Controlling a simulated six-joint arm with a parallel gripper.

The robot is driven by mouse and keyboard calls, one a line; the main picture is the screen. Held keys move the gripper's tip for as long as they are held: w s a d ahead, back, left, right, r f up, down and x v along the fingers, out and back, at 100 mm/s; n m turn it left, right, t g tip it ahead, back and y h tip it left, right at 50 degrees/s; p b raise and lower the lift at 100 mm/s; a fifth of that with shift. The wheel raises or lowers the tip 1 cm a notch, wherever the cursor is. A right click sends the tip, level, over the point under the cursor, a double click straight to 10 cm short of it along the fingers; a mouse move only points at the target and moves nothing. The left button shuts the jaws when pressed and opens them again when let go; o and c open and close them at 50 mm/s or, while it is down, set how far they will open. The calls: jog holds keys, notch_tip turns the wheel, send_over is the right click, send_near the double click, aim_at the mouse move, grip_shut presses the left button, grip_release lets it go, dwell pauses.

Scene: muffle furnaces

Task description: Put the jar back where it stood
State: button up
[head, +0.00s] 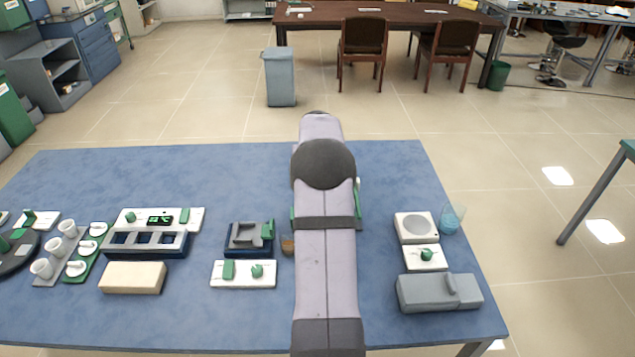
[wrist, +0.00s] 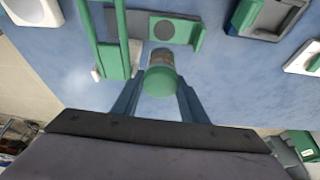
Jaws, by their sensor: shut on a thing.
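The jar (wrist: 161,82) has a round green lid and a paler, brownish body. It shows in the middle of the wrist view, lid toward the camera. My gripper (wrist: 160,92) is shut on it, with one blue finger on each side. In the head view my arm hides the gripper and the jar.
A tall green frame (wrist: 113,45) stands close left of the jar. On the blue table (head: 210,320) in the head view, a dark holder (head: 248,238) and a small brown object (head: 287,247) are left of my arm. A round-topped device (head: 416,226) and a blue beaker (head: 451,219) are right.

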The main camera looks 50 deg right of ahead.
jog(key=r, duration=0.2)
jog(key=r+p, duration=0.1)
jog(key=r, duration=0.1)
jog(key=shift+w+d+r, duration=0.1)
jog(key=shift+w, duration=0.1)
jog(key=s+a+f+p, duration=0.3)
jog(key=s+a+f, duration=0.6)
jog(key=s+a, duration=0.1)
jog(key=shift+s+a+f, duration=0.15)
jog(key=shift+a+f, duration=0.1)
jog(key=shift+f, duration=0.15)
jog(key=shift+f+b, duration=2.45)
jog(key=shift+f, duration=0.5)
jog(key=shift+f, duration=0.2)
jog(key=shift+f+b, duration=0.35)
jog(key=shift+b, duration=0.2)
